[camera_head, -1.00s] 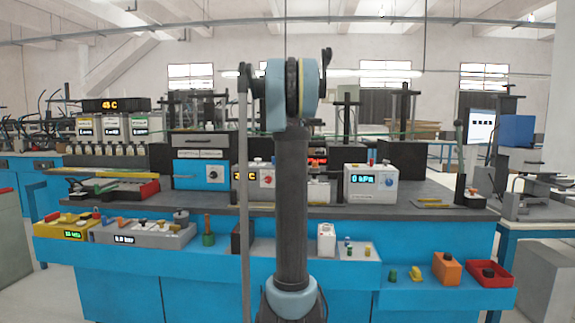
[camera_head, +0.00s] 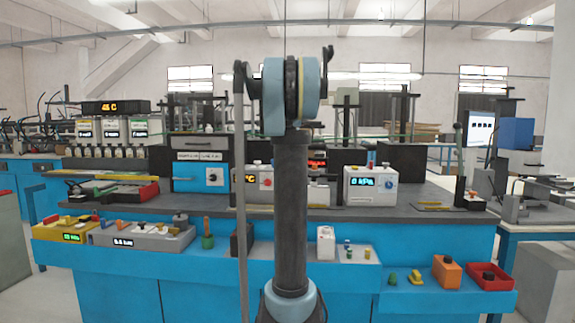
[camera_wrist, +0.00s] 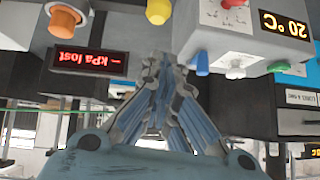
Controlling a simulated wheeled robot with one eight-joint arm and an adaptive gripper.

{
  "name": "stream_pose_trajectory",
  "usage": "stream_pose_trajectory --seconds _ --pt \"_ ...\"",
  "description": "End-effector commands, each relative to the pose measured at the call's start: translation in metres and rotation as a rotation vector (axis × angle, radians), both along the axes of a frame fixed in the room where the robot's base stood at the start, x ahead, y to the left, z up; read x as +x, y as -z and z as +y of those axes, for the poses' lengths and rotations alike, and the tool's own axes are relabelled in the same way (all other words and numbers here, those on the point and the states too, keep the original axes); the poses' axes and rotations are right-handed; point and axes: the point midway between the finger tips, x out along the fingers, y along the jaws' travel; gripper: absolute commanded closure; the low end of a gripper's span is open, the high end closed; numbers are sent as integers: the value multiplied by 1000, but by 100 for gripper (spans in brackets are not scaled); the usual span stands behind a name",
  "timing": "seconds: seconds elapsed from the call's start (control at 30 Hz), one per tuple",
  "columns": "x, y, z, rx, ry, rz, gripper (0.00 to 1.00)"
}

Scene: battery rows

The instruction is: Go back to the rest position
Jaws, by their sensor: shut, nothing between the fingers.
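My gripper (camera_wrist: 160,68) shows in the wrist view with its fingers together and nothing between them. In that view the bench devices appear upside down beyond the fingers. In the head view my arm stands upright in the middle, in front of the blue bench (camera_head: 340,280), and its raised links hide part of the bench top. I cannot make out the gripper in the head view.
On the front ledge are a yellow meter (camera_head: 66,229), a grey meter (camera_head: 142,236), an orange block (camera_head: 446,271) and a red tray (camera_head: 491,277). A monitor (camera_head: 480,128) stands at right.

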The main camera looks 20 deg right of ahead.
Motion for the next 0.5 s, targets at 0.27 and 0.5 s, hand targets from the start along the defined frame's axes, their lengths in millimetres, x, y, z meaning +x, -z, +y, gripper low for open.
stream_pose_trajectory --seconds 0.27,0.5 --pt "-31 -34 13 0 0 -1 100" --pt "-42 -48 19 -1 -1 -1 100"
